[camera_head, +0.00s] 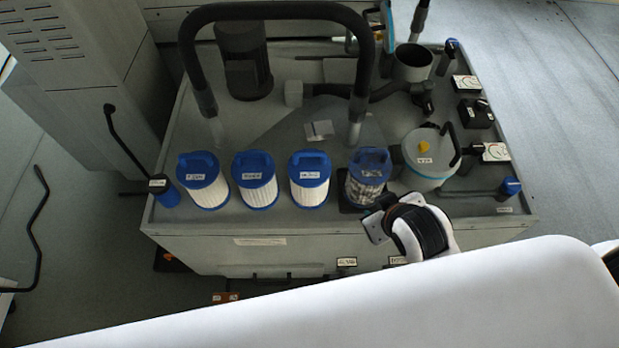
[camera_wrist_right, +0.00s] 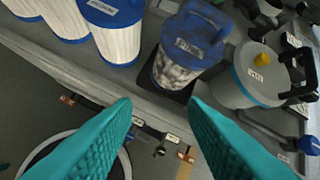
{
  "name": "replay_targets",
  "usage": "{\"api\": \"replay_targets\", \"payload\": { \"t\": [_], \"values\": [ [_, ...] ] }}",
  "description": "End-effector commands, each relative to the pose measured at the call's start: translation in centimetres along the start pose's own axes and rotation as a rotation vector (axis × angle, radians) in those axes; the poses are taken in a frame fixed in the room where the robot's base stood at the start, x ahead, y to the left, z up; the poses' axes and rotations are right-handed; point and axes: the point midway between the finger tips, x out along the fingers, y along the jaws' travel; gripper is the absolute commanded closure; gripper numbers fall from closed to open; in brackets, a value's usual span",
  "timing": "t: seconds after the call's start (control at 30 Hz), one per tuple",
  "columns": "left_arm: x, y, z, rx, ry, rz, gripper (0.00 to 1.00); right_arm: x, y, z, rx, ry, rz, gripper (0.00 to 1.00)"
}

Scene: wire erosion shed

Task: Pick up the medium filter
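Several blue-capped filters stand upright in a row along the front of the grey machine top. Three have clean white pleats: the left one (camera_head: 208,193), the middle one (camera_head: 258,192) and the right one (camera_head: 309,190). A fourth filter (camera_head: 368,184) looks dirty and stands on a black pad; it also shows in the right wrist view (camera_wrist_right: 175,73). My left gripper is not in view.
A lidded canister (camera_head: 428,158) with a yellow knob stands right of the filters. A thick black hoop handle (camera_head: 275,12) rises behind them. A dark motor (camera_head: 245,62) and an open grey cylinder (camera_head: 412,64) stand farther back. Small labelled boxes line the right edge.

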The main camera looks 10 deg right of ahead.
Motion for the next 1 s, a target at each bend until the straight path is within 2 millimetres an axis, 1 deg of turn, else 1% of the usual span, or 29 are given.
{"api": "replay_targets", "payload": {
  "t": [0.03,0.07,0.17,0.2,0.27,0.3,0.33,0.37,0.4,0.47,0.5,0.57,0.6,0.67,0.7,0.77,0.8,0.87,0.9,0.97,1.0],
  "values": [
    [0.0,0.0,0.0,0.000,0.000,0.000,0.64,0.3,-0.6,2.1,-0.041,-0.074,-0.038,0.61],
    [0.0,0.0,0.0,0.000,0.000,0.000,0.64,0.5,-1.0,3.4,-0.067,-0.120,-0.062,0.61],
    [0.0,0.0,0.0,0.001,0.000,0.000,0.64,0.4,-2.0,8.2,-0.173,-0.294,-0.154,0.61],
    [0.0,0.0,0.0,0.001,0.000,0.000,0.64,0.1,-2.4,10.3,-0.224,-0.372,-0.197,0.61],
    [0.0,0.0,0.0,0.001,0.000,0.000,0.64,-0.7,-2.8,13.8,-0.316,-0.503,-0.267,0.61],
    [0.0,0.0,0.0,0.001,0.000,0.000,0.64,-1.4,-2.8,16.2,-0.385,-0.595,-0.318,0.61],
    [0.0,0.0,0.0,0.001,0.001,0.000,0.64,-2.1,-2.7,18.0,-0.441,-0.666,-0.357,0.61],
    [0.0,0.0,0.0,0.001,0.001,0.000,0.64,-2.9,-2.5,19.7,-0.499,-0.738,-0.396,0.61],
    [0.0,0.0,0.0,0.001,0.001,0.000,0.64,-4.1,-2.0,21.9,-0.582,-0.833,-0.449,0.61],
    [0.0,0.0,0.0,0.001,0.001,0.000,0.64,-5.9,-1.0,24.7,-0.709,-0.971,-0.524,0.61],
    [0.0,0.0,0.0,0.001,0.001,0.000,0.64,-7.2,-0.1,26.3,-0.799,-1.061,-0.575,0.61],
    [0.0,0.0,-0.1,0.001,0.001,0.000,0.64,-9.0,1.5,28.2,-0.941,-1.192,-0.646,0.61],
    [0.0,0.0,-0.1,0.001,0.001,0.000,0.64,-10.0,2.8,29.2,-1.040,-1.276,-0.691,0.61],
    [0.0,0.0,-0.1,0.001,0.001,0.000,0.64,-11.4,4.8,30.1,-1.198,-1.396,-0.756,0.61],
    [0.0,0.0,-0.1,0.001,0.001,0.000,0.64,-12.1,6.2,30.5,-1.308,-1.470,-0.795,0.61],
    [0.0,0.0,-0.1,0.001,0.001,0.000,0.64,-12.8,8.3,30.5,-1.482,-1.576,-0.847,0.61],
    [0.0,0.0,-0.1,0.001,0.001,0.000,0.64,-12.9,9.7,30.3,-1.605,-1.641,-0.876,0.61],
    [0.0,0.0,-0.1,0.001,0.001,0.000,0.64,-12.6,11.4,29.7,-1.797,-1.727,-0.909,0.61],
    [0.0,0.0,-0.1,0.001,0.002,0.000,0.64,-12.1,12.3,29.1,-1.932,-1.777,-0.923,0.61],
    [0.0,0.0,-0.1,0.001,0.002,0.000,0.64,-10.9,13.4,27.9,-2.144,-1.837,-0.931,0.61],
    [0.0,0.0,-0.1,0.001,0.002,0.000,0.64,-9.9,13.7,27.1,-2.289,-1.868,-0.921,0.61]
  ]
}}
